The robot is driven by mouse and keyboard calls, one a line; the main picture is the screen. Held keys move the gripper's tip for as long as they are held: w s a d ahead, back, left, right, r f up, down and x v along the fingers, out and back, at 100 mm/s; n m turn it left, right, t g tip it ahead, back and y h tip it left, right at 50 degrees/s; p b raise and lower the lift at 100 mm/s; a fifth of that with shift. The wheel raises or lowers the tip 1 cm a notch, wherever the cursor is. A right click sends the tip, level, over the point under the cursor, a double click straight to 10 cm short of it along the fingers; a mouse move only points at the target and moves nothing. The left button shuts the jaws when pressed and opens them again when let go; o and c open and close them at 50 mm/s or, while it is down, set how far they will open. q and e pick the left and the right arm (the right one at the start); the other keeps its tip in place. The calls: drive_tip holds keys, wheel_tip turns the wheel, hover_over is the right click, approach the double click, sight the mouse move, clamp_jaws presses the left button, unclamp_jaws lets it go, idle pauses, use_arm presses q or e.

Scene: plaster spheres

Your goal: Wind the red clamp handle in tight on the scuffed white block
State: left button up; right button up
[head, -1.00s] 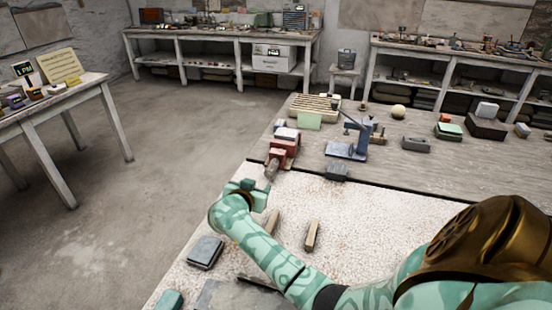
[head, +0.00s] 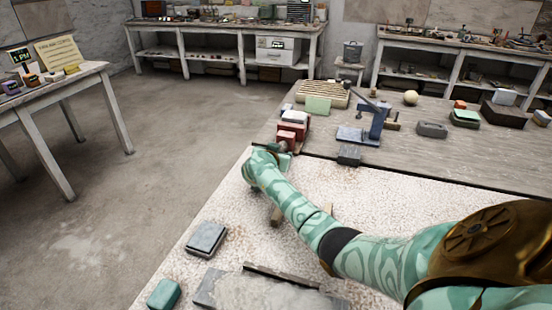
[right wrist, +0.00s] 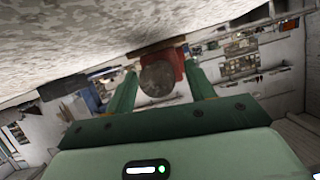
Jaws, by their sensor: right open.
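The red clamp (head: 291,132) stands at the left edge of the far worktop. The white block (head: 294,116) sits at its top; its scuffs are too small to see. My right gripper (head: 279,149) is open at the clamp's near end and partly hides the handle. In the right wrist view, the dark round end of the handle (right wrist: 157,82) shows between the two green fingers of the gripper (right wrist: 161,70). Gaps show on both sides of it. The clamp's red body (right wrist: 170,57) is behind it. My left gripper is not in view.
A blue press-like tool (head: 374,122) and a small dark block (head: 349,156) are right of the clamp. A green card (head: 318,105) leans behind it. A dark grey block (head: 207,238) and a green block (head: 164,294) lie on the near speckled surface. Open floor is left.

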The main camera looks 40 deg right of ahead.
drive_tip(key=shift+r, duration=0.1)
drive_tip(key=c, duration=1)
drive_tip(key=shift+s+r+m+t+y+p, duration=0.1)
drive_tip(key=shift+m+t+y+p, duration=0.25)
drive_tip(key=shift+m+p, duration=0.45)
drive_tip(key=shift+d+m+t+p, duration=0.1)
drive_tip(key=shift+m+t+p, duration=0.2)
drive_tip(key=shift+t+p, duration=0.25)
drive_tip(key=shift+s+f+m+t+p, duration=0.1)
drive_tip(key=shift+f+m+t+p, duration=0.2)
drive_tip(key=shift+m+p, duration=0.35)
drive_tip(key=shift+m+t+y, duration=0.25)
drive_tip(key=shift+m+t, duration=0.15)
drive_tip(key=shift+m, duration=0.25)
drive_tip(key=shift+f, duration=0.1)
drive_tip(key=o, duration=1)
